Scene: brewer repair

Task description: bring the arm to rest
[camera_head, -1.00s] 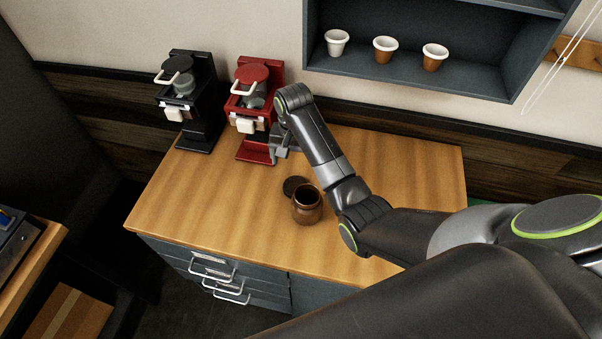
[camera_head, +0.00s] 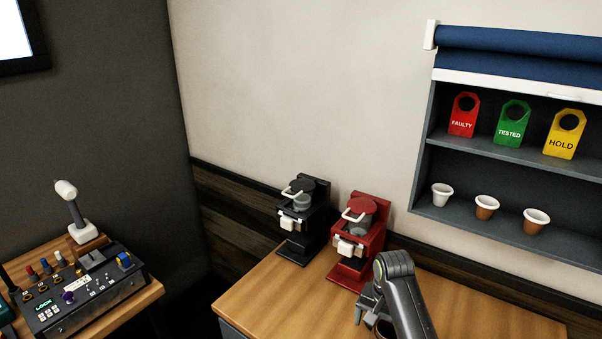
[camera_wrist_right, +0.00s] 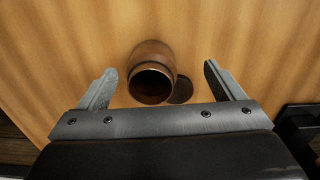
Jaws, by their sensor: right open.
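My right arm reaches up from the bottom edge in the head view. Its gripper (camera_head: 366,304) is just in front of the red brewer's base and to its right. In the right wrist view the two fingers (camera_wrist_right: 159,68) stand wide apart with nothing held. A brown jar (camera_wrist_right: 151,72) with a dark open mouth shows beyond and between them on the wooden counter, apart from both fingers. A dark round lid (camera_wrist_right: 181,90) lies beside the jar. In the head view the jar is mostly hidden by my arm. My left gripper is not in view.
The red brewer (camera_head: 366,225) and black brewer (camera_head: 308,212) stand at the counter's back. A shelf (camera_head: 480,160) holds three cups and red, green and yellow tags. A control box (camera_head: 85,295) sits on a side table at left. The counter's left front (camera_head: 265,305) is clear.

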